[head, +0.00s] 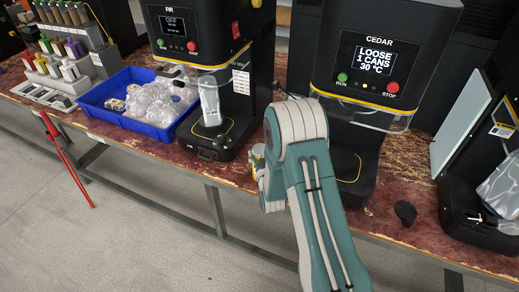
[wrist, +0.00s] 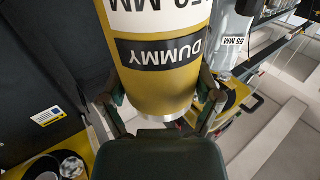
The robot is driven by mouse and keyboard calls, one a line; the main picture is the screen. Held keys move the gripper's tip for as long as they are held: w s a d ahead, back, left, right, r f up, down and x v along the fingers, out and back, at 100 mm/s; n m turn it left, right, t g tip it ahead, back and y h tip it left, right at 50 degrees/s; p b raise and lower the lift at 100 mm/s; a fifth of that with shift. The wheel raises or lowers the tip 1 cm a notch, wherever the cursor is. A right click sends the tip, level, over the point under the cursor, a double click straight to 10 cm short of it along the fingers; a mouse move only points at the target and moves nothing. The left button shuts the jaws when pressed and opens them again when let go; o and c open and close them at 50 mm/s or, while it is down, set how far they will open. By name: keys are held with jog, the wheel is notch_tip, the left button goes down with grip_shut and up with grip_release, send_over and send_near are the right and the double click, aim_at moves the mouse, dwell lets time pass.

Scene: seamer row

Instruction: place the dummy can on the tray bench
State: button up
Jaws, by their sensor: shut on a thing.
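The dummy can (wrist: 160,60) fills the upper middle of the wrist view. It is yellow and white with a black band reading DUMMY, upside down in the picture. My gripper (wrist: 158,98) has one finger on each side of the can and is shut on it. In the head view my arm hides most of the gripper, and a bit of the yellowish can (head: 257,153) shows at its left edge, in front of the worktop. No tray bench can be told for sure in either view.
The mottled red-brown worktop (head: 228,172) carries the FIR machine (head: 200,60), the CEDAR machine (head: 380,60) and a blue bin (head: 160,132) of clear plastic pieces. A dark lump (head: 405,212) lies right of my arm. A red stand (head: 65,155) is on the floor at left.

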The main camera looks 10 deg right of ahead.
jog(key=shift+s, duration=0.1)
jog(key=o, duration=1.1)
jog(key=s, duration=1.2)
notch_tip(320, 180, up, 16)
jog(key=s+g, duration=0.2)
jog(key=g, duration=0.4)
jog(key=s+r+g, duration=0.3)
jog(key=s+r, duration=0.1)
jog(key=s, duration=0.7)
jog(key=s+r+g, duration=0.3)
jog(key=s+r, duration=0.2)
jog(key=s, duration=0.6)
jog(key=shift+s+r+y, duration=0.2)
jog(key=shift+s+y, duration=0.1)
